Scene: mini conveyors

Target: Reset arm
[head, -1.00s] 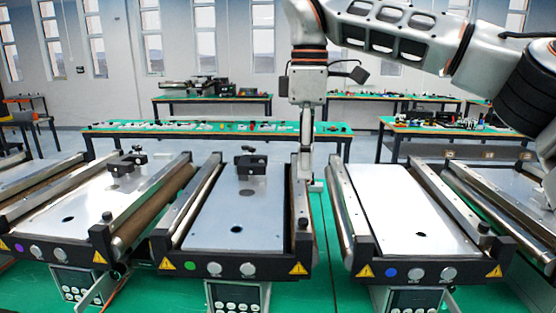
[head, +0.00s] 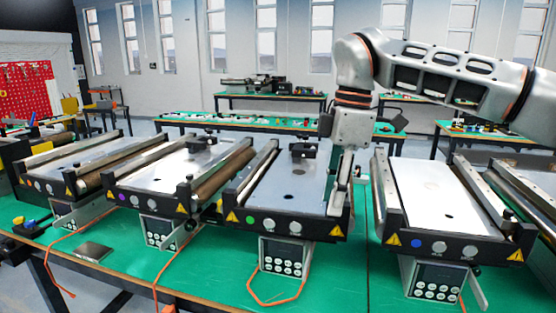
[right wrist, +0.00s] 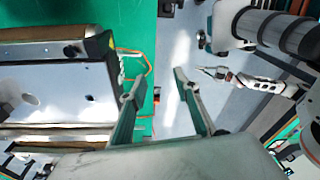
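My right arm comes in from the upper right in the head view, with its gripper (head: 338,200) pointing down at the right side of the green-button conveyor (head: 287,190). In the right wrist view the two fingers of this gripper (right wrist: 159,76) stand apart with nothing between them. Whether they touch the conveyor's rail cannot be told. My left arm is not in the head view. In the right wrist view, what looks like my left gripper (right wrist: 212,73) shows at the right, small and seen from the side; its opening is unclear.
A purple-button conveyor (head: 180,170) stands to the left and a blue-button conveyor (head: 437,195) to the right, on a green table (head: 200,270). Orange cables (head: 270,298) lie along the front. A red pegboard (head: 25,90) and other benches stand behind.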

